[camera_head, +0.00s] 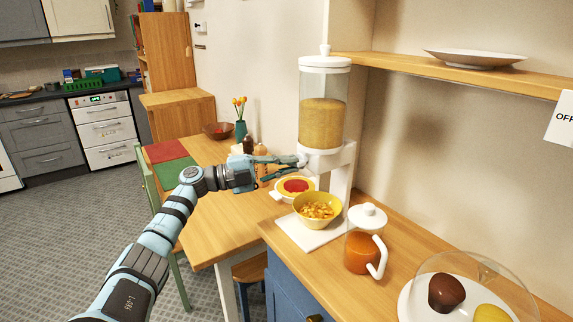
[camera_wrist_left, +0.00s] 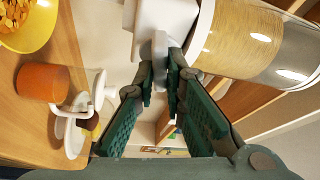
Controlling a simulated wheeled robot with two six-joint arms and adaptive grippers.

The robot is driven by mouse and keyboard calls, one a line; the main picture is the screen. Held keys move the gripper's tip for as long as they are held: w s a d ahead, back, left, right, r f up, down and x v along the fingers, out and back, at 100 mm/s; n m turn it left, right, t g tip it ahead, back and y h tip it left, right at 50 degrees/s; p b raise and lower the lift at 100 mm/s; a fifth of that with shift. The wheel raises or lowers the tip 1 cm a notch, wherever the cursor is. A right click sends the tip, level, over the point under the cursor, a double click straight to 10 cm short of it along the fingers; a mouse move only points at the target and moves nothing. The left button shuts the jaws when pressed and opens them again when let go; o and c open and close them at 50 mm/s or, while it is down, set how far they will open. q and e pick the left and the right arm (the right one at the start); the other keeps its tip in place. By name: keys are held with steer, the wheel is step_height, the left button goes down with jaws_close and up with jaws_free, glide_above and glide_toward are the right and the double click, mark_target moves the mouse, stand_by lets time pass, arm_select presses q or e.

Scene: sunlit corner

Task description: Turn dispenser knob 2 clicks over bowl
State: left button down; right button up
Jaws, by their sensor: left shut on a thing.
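The dispenser (camera_head: 322,112) has a clear cylinder of yellow-brown grain on a white stand with a white base plate. Its white knob (camera_wrist_left: 160,45) sits between my left fingertips in the left wrist view. My left gripper (camera_head: 300,164) comes in from the left at the dispenser's neck and is shut on the knob; in the left wrist view its green fingers (camera_wrist_left: 160,80) close on it. The yellow bowl (camera_head: 318,222) stands on the base plate below the outlet with orange-yellow pieces in it; part of it shows in the left wrist view (camera_wrist_left: 38,36). My right gripper is not in view.
An orange jug (camera_head: 362,254) with a white lid stands right of the bowl. A plate with a clear dome (camera_head: 410,302) is at the front right. A dish of red sauce (camera_head: 296,186) and bottles (camera_head: 260,160) stand behind my gripper. A shelf (camera_head: 450,72) overhangs the right side.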

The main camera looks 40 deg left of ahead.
arm_select(q)
steer(key=shift+m+g+y+p, duration=0.3)
steer(key=shift+m+g+p, duration=0.1)
steer(key=shift+m, duration=0.8)
steer(key=c, duration=1.7)
jaws_free()
steer(key=shift+o, duration=0.2)
steer(key=v, duration=1.2)
steer(key=shift+a, duration=0.1)
